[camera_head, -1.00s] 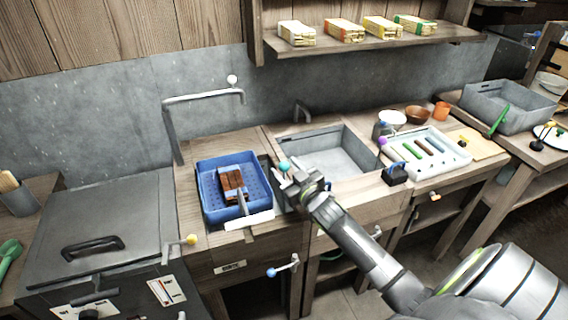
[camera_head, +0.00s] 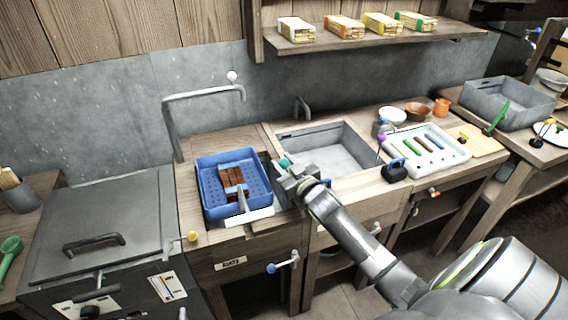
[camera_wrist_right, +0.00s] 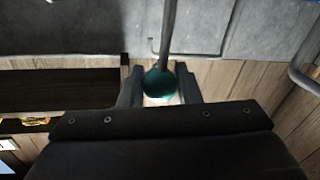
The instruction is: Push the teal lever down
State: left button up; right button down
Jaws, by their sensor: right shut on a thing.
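The teal lever shows as a teal ball knob (camera_head: 284,162) at the left edge of the sink, just beyond my right gripper (camera_head: 290,170). In the right wrist view, the teal knob (camera_wrist_right: 160,84) sits between the two dark fingers of my right gripper (camera_wrist_right: 159,88). A grey rod (camera_wrist_right: 168,30) runs from the knob toward the top of that view. The gripper is shut on the knob. In the head view my gripper hides most of the rod and its base. My left gripper is not in view.
A blue basket (camera_head: 210,205) with brown blocks stands left of my right gripper. The grey sink (camera_head: 345,155) is behind and right. A bent pipe with a white knob (camera_head: 232,76) rises behind the basket. Levers with yellow (camera_head: 193,236) and blue (camera_head: 271,268) knobs stick out in front.

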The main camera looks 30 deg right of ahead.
notch_tip(320, 180, down, 5)
jog(key=b, duration=0.3)
jog(key=shift+s+r+b, duration=0.1)
jog(key=shift+r+b, duration=0.1)
jog(key=shift+b, duration=0.2)
jog(key=c, duration=1.1)
grip_release()
jog(key=s+b, duration=0.4)
jog(key=s, duration=1.3)
jog(key=shift+s+a+b, duration=0.15)
jog(key=shift+a+b, duration=0.25)
